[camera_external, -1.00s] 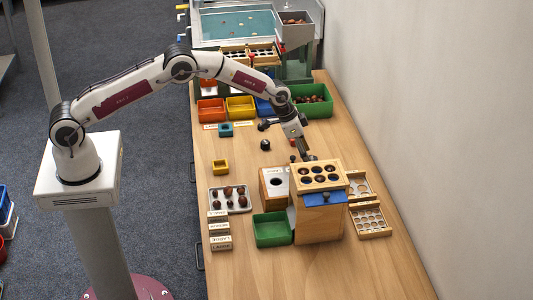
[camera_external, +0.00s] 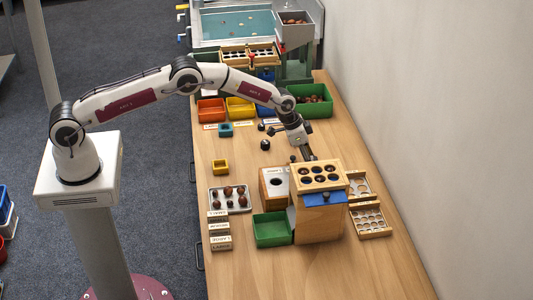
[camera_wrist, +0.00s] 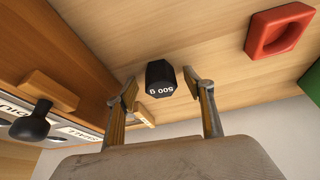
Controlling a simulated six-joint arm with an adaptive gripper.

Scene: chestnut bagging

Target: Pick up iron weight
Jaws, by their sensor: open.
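The iron weight (camera_wrist: 160,78) is a dark, faceted cylinder marked "500 g", seen upside down in the wrist view. It stands on the wooden bench just beyond my fingertips and roughly midway between them. My gripper (camera_wrist: 161,91) is open, with one finger on each side of the weight and nothing held. In the external view my gripper (camera_external: 309,156) is low behind the tall wooden box with holes, and I cannot make out the weight there.
The wooden box (camera_external: 317,225) stands close in front of my gripper. A fixture with a black knob (camera_wrist: 30,125) is at left in the wrist view; a red tray (camera_wrist: 270,45) lies at upper right. Other dark pieces (camera_external: 265,145) stand left of my gripper. The wall is to the right.

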